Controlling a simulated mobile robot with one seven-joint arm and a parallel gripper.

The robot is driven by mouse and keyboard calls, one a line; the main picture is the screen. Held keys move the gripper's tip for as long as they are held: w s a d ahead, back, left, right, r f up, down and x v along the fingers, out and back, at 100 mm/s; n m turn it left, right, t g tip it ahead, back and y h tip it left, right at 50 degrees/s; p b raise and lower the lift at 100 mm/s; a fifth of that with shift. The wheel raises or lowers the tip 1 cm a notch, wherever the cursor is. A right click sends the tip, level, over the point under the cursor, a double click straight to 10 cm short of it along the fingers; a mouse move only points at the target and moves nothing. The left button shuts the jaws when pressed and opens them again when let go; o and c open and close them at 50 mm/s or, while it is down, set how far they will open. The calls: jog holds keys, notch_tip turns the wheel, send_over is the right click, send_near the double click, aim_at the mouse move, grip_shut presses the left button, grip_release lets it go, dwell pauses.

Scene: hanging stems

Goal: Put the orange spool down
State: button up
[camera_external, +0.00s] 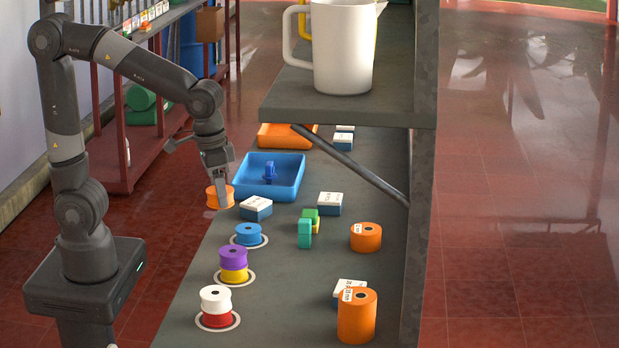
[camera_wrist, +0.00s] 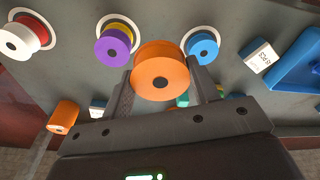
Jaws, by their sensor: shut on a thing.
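The orange spool (camera_external: 213,198) is between the fingers of my gripper (camera_external: 222,189), held in the air at the left edge of the grey worktop. In the wrist view, the orange spool (camera_wrist: 160,78) sits between the two fingers of my gripper (camera_wrist: 165,88), its round end with a dark hole facing the camera. The blue spool (camera_external: 248,235) stands alone on a white ring. A purple spool (camera_external: 233,256) is stacked on a yellow spool (camera_external: 234,275). A white spool (camera_external: 215,298) is stacked on a red spool (camera_external: 215,319). Both stacks stand on white rings.
A blue tray (camera_external: 290,188) holding a small blue part lies behind the ring row. Labelled boxes (camera_external: 256,208), green blocks (camera_external: 306,230) and larger orange cylinders (camera_external: 356,318) stand on the worktop (camera_external: 290,285). A shelf (camera_external: 345,100) with a white pitcher (camera_external: 343,50) overhangs it.

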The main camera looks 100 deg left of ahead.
jog(key=shift+d+r, duration=0.2)
jog(key=shift+d, duration=0.05)
jog(key=w+a+r+n, duration=0.2)
jog(key=w+a+n, duration=0.2)
jog(key=w+a, duration=0.9)
jog(key=w+a+f+n, duration=0.1)
jog(key=a+n, duration=0.2)
jog(key=a, duration=1.6)
jog(key=s+a+f+n, duration=0.1)
jog(key=s+a+f, duration=0.2)
jog(key=a, duration=0.8)
jog(key=s+a+f+n, duration=0.1)
jog(key=s+a+f, duration=0.3)
jog(key=a, duration=0.7)
jog(key=s+a+f+n+g, duration=0.1)
jog(key=s+a+f+n, duration=0.1)
jog(key=a, duration=1)
jog(key=shift+s+a+f+y, duration=0.1)
jog(key=shift+s+f+y, duration=0.3)
jog(key=shift+s+f, duration=0.35)
jog(key=shift+a+f, duration=0.25)
jog(key=shift+f, duration=2)
